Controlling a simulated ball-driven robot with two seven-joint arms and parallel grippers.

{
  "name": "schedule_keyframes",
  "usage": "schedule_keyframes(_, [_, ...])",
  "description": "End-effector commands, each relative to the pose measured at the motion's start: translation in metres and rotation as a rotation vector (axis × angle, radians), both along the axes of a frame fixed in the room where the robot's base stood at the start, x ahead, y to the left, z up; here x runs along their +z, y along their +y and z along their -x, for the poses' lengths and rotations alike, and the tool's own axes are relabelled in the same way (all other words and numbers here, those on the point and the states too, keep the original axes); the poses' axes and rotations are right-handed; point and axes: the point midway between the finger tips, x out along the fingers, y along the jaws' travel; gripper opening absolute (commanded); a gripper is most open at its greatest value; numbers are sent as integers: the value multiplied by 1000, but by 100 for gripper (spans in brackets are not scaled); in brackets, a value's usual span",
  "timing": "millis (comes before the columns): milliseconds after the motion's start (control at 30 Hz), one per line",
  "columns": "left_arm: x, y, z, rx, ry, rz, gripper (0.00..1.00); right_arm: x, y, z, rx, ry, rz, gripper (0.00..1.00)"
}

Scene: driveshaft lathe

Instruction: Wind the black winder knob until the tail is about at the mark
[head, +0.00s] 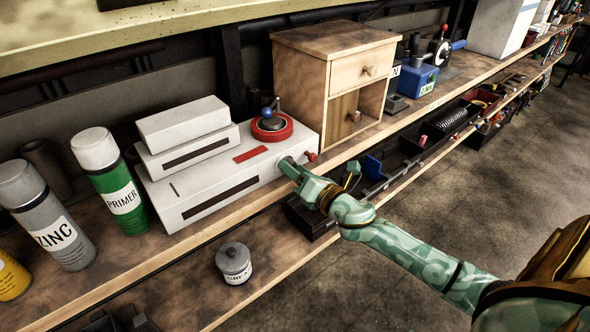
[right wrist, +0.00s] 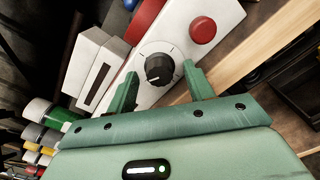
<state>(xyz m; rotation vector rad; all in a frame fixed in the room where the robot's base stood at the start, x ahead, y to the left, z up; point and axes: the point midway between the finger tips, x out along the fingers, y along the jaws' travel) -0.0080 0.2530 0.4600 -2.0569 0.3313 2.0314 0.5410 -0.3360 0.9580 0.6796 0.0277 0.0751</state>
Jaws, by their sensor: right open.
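The black winder knob (right wrist: 158,68) sits on the white front face of the bench machine (head: 230,180), inside a ring of dial ticks. My right gripper (right wrist: 159,72) is open, with one finger on each side of the knob in the right wrist view. I cannot tell whether the fingers touch it. I cannot tell which parts are the tail and the mark. My left gripper is out of view.
A red button (right wrist: 203,30) is right of the knob. Spray cans (head: 120,190) stand at left. A wooden cabinet (head: 300,80) stands behind the machine. A grease tin (head: 233,263) and dark bins (head: 400,160) sit on the lower shelf.

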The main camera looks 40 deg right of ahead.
Motion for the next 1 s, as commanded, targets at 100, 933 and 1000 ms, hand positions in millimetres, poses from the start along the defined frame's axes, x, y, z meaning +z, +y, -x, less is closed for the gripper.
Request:
schedule_keyframes(100, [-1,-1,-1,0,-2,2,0,0,0,-6,-1,1,1,52])
schedule_keyframes(933, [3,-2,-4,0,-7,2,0,1,0,-6,-1,5,-60,8])
schedule_keyframes(1000, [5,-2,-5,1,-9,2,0,1,0,-6,-2,7,-94,8])
